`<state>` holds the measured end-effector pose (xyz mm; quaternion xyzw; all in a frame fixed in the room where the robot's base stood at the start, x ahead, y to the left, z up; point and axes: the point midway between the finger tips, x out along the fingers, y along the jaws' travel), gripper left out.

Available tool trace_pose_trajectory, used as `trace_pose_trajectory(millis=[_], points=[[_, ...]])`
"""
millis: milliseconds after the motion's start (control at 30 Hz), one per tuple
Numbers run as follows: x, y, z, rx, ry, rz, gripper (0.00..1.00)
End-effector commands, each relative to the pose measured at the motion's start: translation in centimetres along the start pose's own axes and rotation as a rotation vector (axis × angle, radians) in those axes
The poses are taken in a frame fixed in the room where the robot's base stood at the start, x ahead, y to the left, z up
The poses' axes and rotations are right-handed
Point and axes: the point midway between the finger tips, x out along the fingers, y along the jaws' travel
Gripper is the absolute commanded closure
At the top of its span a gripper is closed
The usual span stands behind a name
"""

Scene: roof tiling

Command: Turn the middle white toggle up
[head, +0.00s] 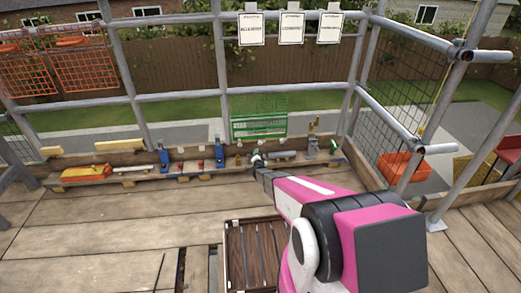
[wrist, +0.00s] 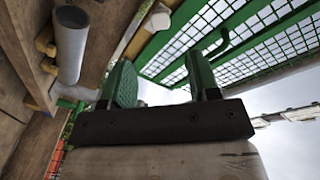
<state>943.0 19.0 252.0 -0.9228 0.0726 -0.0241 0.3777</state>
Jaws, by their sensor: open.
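My gripper (head: 258,160) is at the low plank shelf along the far edge of the deck, with my arm stretched out to it. In the wrist view my gripper (wrist: 160,78) shows two green fingers spread apart, with nothing between them. I cannot make out the middle white toggle for certain in either view. Small fittings in red, blue and white stand along the shelf (head: 133,180) left of my gripper, too small to tell apart. My gripper and arm hide part of the shelf.
A grey pipe (wrist: 69,45) stands close on the left of the wrist view. A green mesh panel (head: 259,117) rises behind my gripper. An orange tool (head: 84,174) lies on the shelf's left part. A slatted brown crate (head: 254,250) is on the deck. Scaffold poles border the deck.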

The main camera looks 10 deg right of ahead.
Motion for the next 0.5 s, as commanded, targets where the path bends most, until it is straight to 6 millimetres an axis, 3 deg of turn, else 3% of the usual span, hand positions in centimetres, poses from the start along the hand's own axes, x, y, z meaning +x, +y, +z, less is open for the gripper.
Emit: trace_pose_trajectory(millis=[267,500], points=[[1.6,0.1,0.1,0.005,0.012,-0.006,0.44],[5.4,0.1,0.2,0.004,0.011,-0.006,0.44]])
